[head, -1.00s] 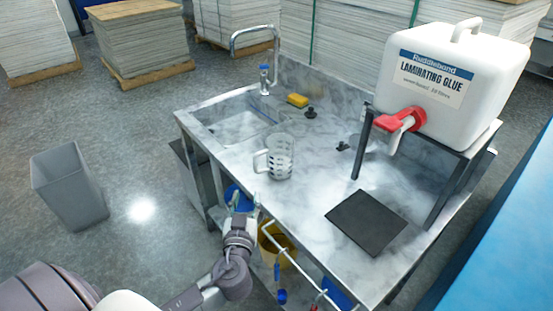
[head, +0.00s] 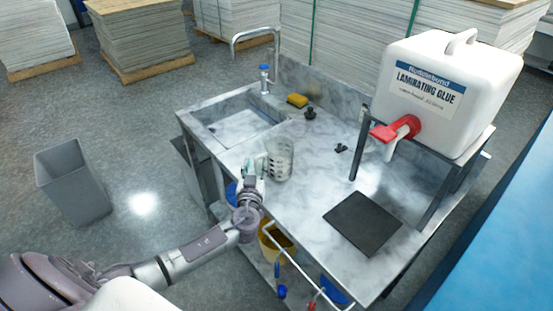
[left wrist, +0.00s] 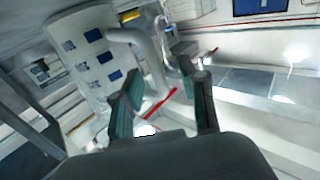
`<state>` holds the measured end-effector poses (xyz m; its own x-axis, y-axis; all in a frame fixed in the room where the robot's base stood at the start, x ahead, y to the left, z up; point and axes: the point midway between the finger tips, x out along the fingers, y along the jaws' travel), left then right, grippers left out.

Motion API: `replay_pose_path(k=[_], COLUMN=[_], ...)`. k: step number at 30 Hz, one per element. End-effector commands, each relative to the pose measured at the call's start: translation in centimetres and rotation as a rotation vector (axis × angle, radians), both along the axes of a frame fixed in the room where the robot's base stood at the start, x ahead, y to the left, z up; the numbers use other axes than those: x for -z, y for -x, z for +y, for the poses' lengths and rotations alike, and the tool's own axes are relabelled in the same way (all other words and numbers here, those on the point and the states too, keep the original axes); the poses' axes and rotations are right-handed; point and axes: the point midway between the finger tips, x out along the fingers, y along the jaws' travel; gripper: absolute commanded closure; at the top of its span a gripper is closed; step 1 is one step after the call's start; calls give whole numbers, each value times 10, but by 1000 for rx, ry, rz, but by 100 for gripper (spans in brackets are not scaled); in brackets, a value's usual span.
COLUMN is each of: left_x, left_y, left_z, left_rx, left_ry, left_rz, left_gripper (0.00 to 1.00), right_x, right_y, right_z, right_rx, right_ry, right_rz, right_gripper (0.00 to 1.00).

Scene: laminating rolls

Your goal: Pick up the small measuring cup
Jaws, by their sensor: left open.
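The measuring cup (head: 281,160) is a clear cup with dark printed marks, upright on the metal worktop beside the sink. In the left wrist view the cup (left wrist: 88,52) is at the upper left, and its handle (left wrist: 135,45) reaches down between my finger pads. My left gripper (head: 252,172) is at the handle side of the cup, at the worktop's front edge. In the left wrist view the left gripper (left wrist: 160,92) is open, its two greenish pads apart with the handle beyond or between them; contact cannot be told. My right gripper is not in view.
The worktop (head: 310,195) holds a sink (head: 240,125) with a tap, a yellow sponge (head: 297,100) and a dark mat (head: 362,223). A white glue container (head: 440,95) stands on a frame at the right. A grey bin (head: 72,180) is on the floor at the left.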

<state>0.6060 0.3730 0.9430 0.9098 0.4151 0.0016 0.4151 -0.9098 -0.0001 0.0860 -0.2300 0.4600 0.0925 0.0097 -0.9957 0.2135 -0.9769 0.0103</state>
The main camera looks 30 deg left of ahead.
Motion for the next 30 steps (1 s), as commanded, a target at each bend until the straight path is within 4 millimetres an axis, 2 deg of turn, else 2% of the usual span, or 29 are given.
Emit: replay_pose_path(k=[3,10,18,30], left_x=[0,1,1,0], left_y=[-8,-9,-9,-9], left_z=[4,4,4,4], left_rx=[-1,0,0,0], left_ry=[-1,0,0,0], left_rz=[0,1,1,-1], left_gripper=[58,58,100,100], right_x=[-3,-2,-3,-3], right_y=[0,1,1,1], right_z=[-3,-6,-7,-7], right_rx=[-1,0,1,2], right_ry=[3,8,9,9], right_rz=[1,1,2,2], right_gripper=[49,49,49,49])
